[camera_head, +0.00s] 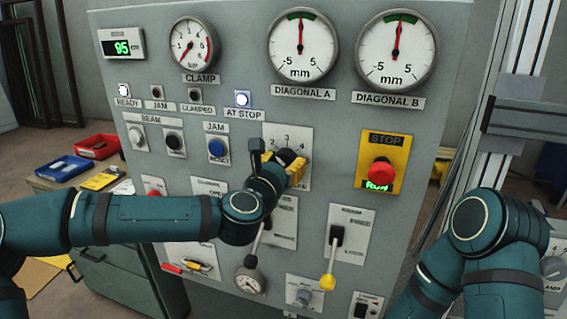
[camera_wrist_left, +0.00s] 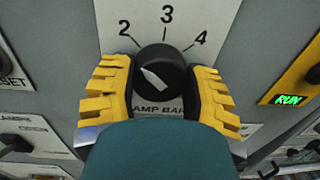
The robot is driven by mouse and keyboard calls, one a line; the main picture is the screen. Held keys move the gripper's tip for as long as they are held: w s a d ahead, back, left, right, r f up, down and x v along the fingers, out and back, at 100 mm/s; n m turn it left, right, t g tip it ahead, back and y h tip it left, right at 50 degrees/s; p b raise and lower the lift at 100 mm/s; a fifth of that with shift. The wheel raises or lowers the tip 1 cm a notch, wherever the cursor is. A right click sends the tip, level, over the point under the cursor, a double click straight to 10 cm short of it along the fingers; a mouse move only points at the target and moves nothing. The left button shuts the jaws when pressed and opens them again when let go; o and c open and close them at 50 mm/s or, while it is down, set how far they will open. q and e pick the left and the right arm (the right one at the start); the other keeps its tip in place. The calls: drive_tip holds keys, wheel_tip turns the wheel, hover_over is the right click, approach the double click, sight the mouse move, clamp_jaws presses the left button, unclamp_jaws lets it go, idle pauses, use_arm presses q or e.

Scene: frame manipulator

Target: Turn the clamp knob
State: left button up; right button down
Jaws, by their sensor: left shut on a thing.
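The clamp knob (camera_head: 287,156) is black and sits on a light plate on the grey control panel. In the left wrist view the knob (camera_wrist_left: 160,72) has a white pointer slanting to the upper left, roughly toward the 2. The marks 2, 3 and 4 show above it, and a partly hidden label reads "AMP BAR". My left gripper (camera_wrist_left: 158,88) has its yellow fingers on both sides of the knob, shut on it. In the head view this gripper (camera_head: 290,165) partly covers the knob. My right arm shows at the right; its gripper is not in view.
A clamp gauge (camera_head: 194,44) and two diagonal dials (camera_head: 303,47) (camera_head: 396,50) sit above. A red stop button (camera_head: 381,171) is to the right. A yellow-tipped lever (camera_head: 328,280) stands out below. Red (camera_head: 98,147) and blue (camera_head: 62,168) trays lie on a cabinet at left.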

use_arm(q)
drive_tip(key=shift+a, duration=0.1)
idle(0.4)
drive_tip(key=o, duration=1.2)
drive_tip(key=shift+w, duration=0.1)
drive_tip(key=shift+o, duration=0.2)
drive_tip(key=v, duration=1.2)
drive_tip(key=shift+f, duration=0.1)
